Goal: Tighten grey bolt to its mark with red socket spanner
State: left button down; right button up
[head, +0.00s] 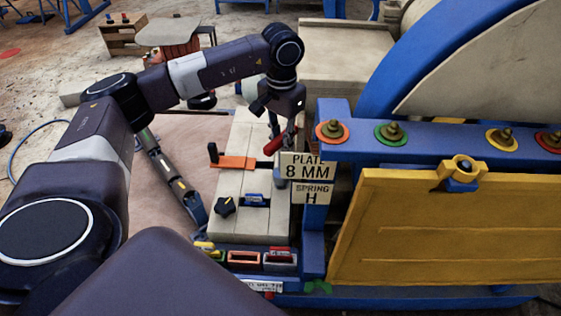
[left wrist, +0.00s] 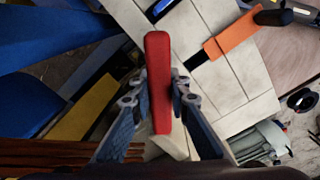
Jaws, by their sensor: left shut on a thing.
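The red socket spanner shows as a red handle (left wrist: 158,70) upright in the middle of the left wrist view, between the fingers. In the head view a small red part of it (head: 274,145) shows beside the plate sign. My left gripper (head: 281,130) points down above the right side of the pale tiled bench and is shut on the red spanner; it also shows in the left wrist view (left wrist: 157,98). The spanner's socket end is not clear. I cannot pick out a grey bolt; the bolts on the blue beam look brassy. My right gripper is out of view.
The tiled bench (head: 232,180) carries an orange piece (head: 235,162) with a black knob and a blue piece (head: 255,200). Signs reading PLATE 8 MM (head: 307,166) and SPRING H (head: 312,193) stand at its right. The blue beam (head: 440,137) and yellow panel (head: 450,230) block the right.

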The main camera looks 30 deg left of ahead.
pick_arm(q)
jog(key=shift+r+p, duration=0.5)
jog(key=shift+r, duration=0.5)
dwell(0.3)
